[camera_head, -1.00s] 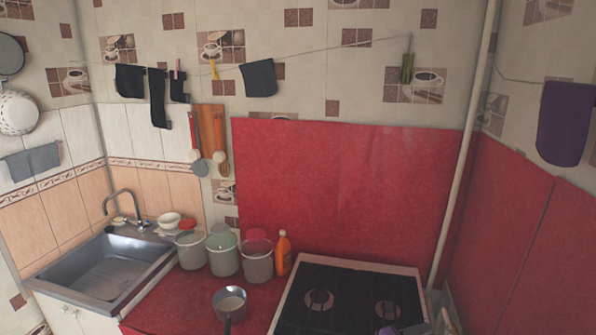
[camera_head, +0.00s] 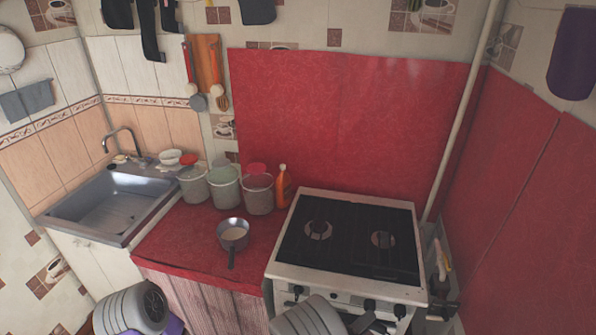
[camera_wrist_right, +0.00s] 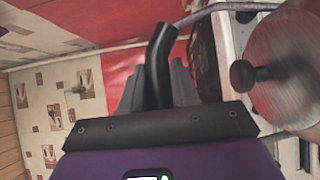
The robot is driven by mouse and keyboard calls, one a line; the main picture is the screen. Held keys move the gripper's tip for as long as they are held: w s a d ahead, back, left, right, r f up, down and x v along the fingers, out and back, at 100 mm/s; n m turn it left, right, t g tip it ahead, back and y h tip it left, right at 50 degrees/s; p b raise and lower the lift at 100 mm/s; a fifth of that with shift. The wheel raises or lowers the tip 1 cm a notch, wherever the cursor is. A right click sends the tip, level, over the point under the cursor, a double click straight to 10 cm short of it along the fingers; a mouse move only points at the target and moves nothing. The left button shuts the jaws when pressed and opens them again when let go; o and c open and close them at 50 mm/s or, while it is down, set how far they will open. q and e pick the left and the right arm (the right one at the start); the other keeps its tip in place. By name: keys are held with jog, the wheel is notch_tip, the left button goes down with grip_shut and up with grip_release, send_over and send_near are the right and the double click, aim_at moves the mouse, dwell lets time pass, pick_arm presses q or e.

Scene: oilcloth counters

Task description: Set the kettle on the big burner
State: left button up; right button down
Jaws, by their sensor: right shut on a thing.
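The kettle (camera_wrist_right: 290,80) shows in the right wrist view as a round metal body with a black lid knob and a wire-and-black handle. My right gripper (camera_wrist_right: 156,85) is shut on the black part of the handle (camera_wrist_right: 160,60), with the body to its right. The head view does not clearly show the kettle; it shows my grey right arm at the bottom edge. The stove (camera_head: 345,283) has a dark top with a left burner (camera_head: 318,230), which looks slightly larger, and a right burner (camera_head: 383,240). Both are bare. My left gripper's fingers are out of sight.
A small pan (camera_head: 233,233) stands on the red counter (camera_head: 180,235) left of the stove. Several canisters and an orange bottle (camera_head: 283,187) stand behind it. The sink (camera_head: 110,205) is far left. Items stand in the gap right of the stove (camera_head: 438,265).

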jog(key=shift+f+b, duration=1.5)
jog(key=shift+f, duration=0.2)
jog(key=shift+w+d+r+n+t+y, duration=0.1)
jog(key=shift+n+t+y, duration=0.4)
jog(key=shift+t, duration=0.1)
jog(key=shift+w+d+r+n+t+y, duration=0.1)
jog(key=shift+n+t+y, duration=0.4)
jog(key=shift+t, duration=0.1)
jog(key=shift+a+n+t+y, duration=0.1)
jog(key=shift+n+t+y, duration=0.7)
jog(key=shift+y, duration=0.2)
jog(key=shift+s+f+n+y, duration=0.2)
jog(key=shift+n+y, duration=0.2)
jog(key=shift+y, duration=0.2)
